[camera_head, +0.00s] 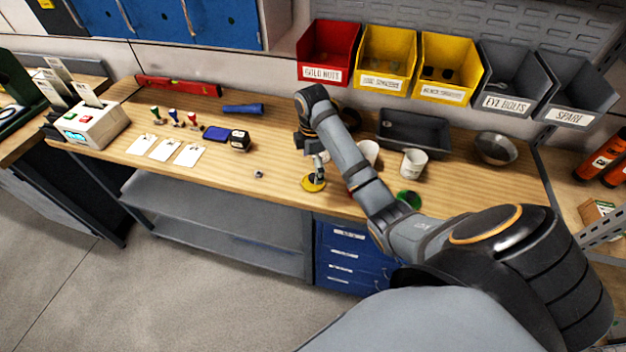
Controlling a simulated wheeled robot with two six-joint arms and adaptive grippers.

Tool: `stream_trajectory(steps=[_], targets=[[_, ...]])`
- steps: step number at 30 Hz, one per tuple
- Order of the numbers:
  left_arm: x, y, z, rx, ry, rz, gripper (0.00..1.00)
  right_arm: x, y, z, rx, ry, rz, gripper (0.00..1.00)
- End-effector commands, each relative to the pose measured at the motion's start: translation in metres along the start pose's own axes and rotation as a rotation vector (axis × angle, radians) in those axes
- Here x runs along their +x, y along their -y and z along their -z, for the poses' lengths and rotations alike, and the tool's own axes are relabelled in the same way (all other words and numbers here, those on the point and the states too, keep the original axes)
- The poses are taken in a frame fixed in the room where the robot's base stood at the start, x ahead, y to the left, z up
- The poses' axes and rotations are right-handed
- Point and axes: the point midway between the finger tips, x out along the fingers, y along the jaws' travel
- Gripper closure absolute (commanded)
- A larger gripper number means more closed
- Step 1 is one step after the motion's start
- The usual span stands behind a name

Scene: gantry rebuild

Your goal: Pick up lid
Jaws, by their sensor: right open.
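A round yellow lid-like disc (313,184) lies near the front edge of the wooden workbench (268,172). My right gripper (318,175) points down right above it, partly covering it. I cannot tell whether the fingers touch it. The right gripper is open. A green round disc (409,199) lies at the front edge to the right, partly hidden by my right arm. Two white cups stand near that arm, one partly behind it (370,152) and one clear of it (413,163). My left gripper is not in view.
A dark grey tray (414,130) and a metal bowl (495,148) are at the back right. Red (327,52), yellow and grey bins hang above. Stamps, white cards (164,149) and a tape measure (240,140) lie left. Bench left of the gripper is mostly clear.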

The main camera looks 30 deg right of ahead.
Motion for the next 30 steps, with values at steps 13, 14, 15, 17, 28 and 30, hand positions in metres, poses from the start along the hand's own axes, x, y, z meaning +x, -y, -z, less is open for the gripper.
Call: stream_trajectory(steps=[13,14,15,17,28,30], targets=[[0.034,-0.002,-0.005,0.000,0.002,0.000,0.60,0.051,0.000,-0.003,0.000,0.000,-0.001,0.03],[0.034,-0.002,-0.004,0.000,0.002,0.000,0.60,0.050,0.000,-0.003,0.000,0.000,-0.001,0.03],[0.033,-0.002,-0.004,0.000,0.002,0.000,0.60,0.050,0.000,-0.003,0.000,0.000,-0.001,0.03],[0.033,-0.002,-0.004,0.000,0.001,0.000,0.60,0.050,0.000,-0.003,0.000,0.000,-0.001,0.03],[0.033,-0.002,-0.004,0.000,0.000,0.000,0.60,0.050,0.001,-0.003,0.000,0.000,0.000,0.52],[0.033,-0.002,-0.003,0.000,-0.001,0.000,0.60,0.050,0.001,-0.003,0.001,0.000,0.000,0.58]])
